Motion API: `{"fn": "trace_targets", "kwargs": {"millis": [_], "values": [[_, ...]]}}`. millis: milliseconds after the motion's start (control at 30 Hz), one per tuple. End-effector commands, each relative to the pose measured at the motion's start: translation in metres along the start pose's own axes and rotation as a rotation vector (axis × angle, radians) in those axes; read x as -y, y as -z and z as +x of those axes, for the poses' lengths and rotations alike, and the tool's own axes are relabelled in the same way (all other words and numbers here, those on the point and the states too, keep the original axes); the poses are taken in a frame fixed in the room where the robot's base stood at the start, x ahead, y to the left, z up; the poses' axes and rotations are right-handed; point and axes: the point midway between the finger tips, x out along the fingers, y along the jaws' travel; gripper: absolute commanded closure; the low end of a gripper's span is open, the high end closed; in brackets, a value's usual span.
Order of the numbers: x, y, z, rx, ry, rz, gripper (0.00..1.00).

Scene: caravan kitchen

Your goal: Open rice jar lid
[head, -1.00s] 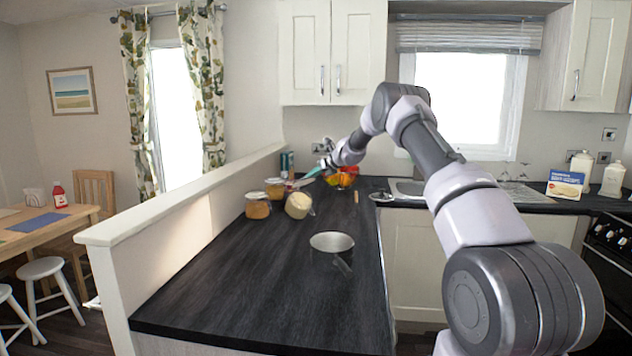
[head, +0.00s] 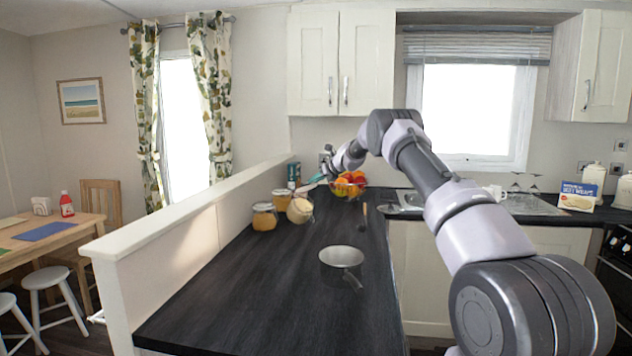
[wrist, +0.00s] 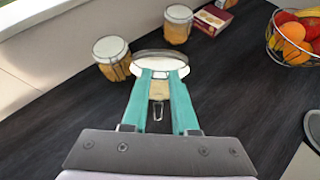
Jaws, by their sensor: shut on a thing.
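The rice jar (head: 300,209) stands on the dark counter near the low wall, with pale contents. In the wrist view its round white lid (wrist: 161,57) lies just ahead of the fingertips, and part of the jar body and a wire clasp (wrist: 158,112) show between the fingers. My gripper (wrist: 161,73) has teal fingers that converge at the lid's near edge and are shut on it. In the head view my gripper (head: 312,184) is small, just above the jar. Whether the lid is lifted from the rim is hard to tell.
Two jars with orange-brown contents stand close by, one at the left (wrist: 112,59) and one behind (wrist: 177,24). A wire fruit bowl (head: 347,185) and a small box (wrist: 214,19) are farther back.

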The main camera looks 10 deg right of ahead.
Motion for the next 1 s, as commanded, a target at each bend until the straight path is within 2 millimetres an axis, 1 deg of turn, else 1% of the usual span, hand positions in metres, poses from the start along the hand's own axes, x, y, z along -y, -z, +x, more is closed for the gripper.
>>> {"fn": "trace_targets", "kwargs": {"millis": [33, 700, 733, 767, 800, 1000], "values": [[-0.0003, -0.0043, -0.0016, 0.006, 0.0, -0.001, 1.0], [-0.0003, -0.0043, -0.0016, 0.006, 0.0, -0.001, 1.0], [-0.0003, -0.0043, -0.0016, 0.006, 0.0, -0.001, 0.65], [-0.0003, -0.0043, -0.0016, 0.006, 0.0, -0.001, 0.54], [-0.0003, -0.0041, -0.0015, 0.006, 0.0, -0.001, 0.4], [-0.0001, -0.0019, -0.0008, 0.003, 0.0, 0.0, 0.4]]}}
